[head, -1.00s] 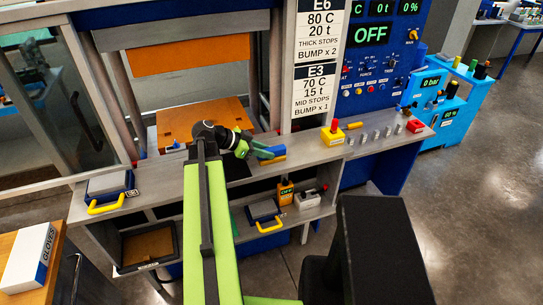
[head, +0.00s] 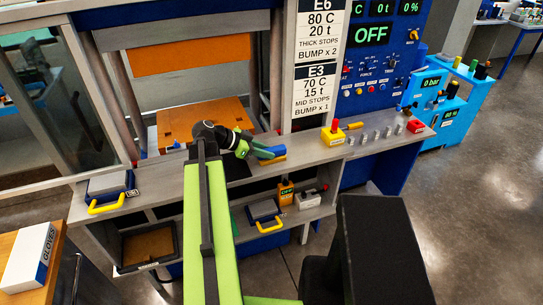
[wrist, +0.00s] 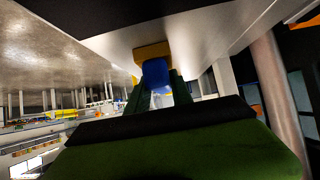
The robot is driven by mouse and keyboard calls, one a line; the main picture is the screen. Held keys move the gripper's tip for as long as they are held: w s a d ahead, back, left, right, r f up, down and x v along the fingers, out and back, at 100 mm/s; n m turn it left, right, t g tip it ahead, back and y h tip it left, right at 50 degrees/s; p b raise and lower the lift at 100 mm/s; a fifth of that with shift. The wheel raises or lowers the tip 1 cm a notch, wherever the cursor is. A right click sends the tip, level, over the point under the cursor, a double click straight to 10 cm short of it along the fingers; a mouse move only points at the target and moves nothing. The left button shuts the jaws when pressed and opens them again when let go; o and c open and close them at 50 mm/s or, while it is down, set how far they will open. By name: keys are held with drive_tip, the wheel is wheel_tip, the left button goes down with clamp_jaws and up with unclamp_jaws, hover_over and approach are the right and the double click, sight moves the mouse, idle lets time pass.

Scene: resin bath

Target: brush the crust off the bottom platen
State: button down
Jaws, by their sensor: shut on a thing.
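The bottom platen (head: 180,122) is an orange plate low in the press in the head view, partly hidden by my wrist. No crust can be made out on it at this size. My gripper (head: 254,150) is in front of the platen's right side, over the grey bench ledge. It is shut on a blue thing with a yellow part, which looks like the brush (head: 268,152). In the wrist view the brush (wrist: 155,72) is between the finger ends, its yellow part close to the pale ledge surface. I cannot tell whether it touches.
The orange upper platen (head: 180,55) hangs above the gap. Press posts stand at either side. A yellow box with a red knob (head: 333,133) and an orange-handled tool (head: 355,126) are right on the ledge (head: 310,151). A yellow-handled block (head: 108,190) is at left.

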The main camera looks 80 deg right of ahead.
drive_tip(key=shift+r, duration=0.1)
wheel_tip(320, 180, up, 8)
drive_tip(key=p, duration=0.8)
drive_tip(key=shift+w, duration=0.15)
